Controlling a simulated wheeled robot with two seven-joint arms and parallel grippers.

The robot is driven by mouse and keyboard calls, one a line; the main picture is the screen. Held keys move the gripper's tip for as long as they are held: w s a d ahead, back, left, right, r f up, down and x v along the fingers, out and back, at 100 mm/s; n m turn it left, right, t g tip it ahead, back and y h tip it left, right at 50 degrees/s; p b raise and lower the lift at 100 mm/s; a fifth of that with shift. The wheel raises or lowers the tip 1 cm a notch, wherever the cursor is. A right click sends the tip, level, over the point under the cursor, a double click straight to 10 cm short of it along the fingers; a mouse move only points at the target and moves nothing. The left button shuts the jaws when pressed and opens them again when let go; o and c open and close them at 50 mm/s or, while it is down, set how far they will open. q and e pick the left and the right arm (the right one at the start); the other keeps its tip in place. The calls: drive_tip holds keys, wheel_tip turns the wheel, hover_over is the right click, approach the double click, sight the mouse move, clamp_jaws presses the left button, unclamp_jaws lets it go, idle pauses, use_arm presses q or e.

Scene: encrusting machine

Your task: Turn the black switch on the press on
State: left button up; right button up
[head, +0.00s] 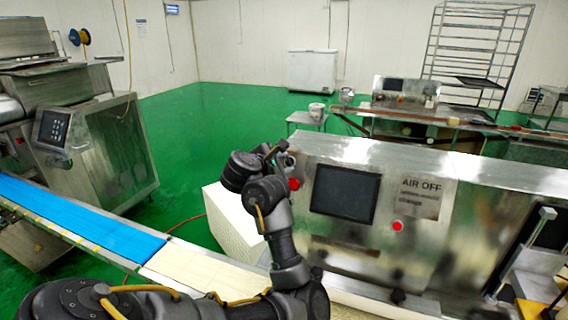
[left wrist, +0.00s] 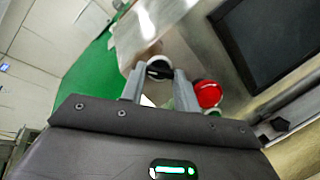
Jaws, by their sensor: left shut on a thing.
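The press is a steel cabinet (head: 430,255) at the right of the head view, with a dark screen (head: 345,192). My left gripper (head: 283,153) is at the upper left corner of its front panel. In the left wrist view, the black switch (left wrist: 159,69) sits between the two grey fingertips of my left gripper (left wrist: 158,76), which is shut on it. A red button (left wrist: 208,94) is just right of the fingers; it also shows in the head view (head: 294,184). In the head view my gripper hides the switch. My right gripper is out of view.
A lit red button (head: 397,226) is under the AIR OFF label (head: 422,197). A white block (head: 233,222) stands beside the press. Green floor (head: 215,115) is clear behind.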

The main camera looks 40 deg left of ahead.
use_arm(q)
drive_tip(key=m, duration=0.4)
drive_tip(key=shift+r+m+g+h+p, duration=0.15)
drive_tip(key=shift+m+g+h+p, duration=0.15)
drive_tip(key=shift+m+p, duration=0.1)
drive_tip(key=m+p, duration=0.1)
drive_tip(key=m, duration=0.2)
drive_tip(key=shift+r+m+g, duration=0.1)
drive_tip(key=shift+m+g, duration=0.2)
drive_tip(key=shift+g, duration=0.1)
drive_tip(key=m+g+p, duration=0.1)
drive_tip(key=m+p, duration=0.1)
drive_tip(key=m, duration=0.2)
drive_tip(key=shift+w+r, duration=0.1)
drive_tip(key=shift+m+g+p, duration=0.4)
drive_tip(key=shift+m+p, duration=0.35)
drive_tip(key=shift+m, duration=1.15)
drive_tip(key=o, duration=1)
drive_tip(key=shift+r, duration=0.1)
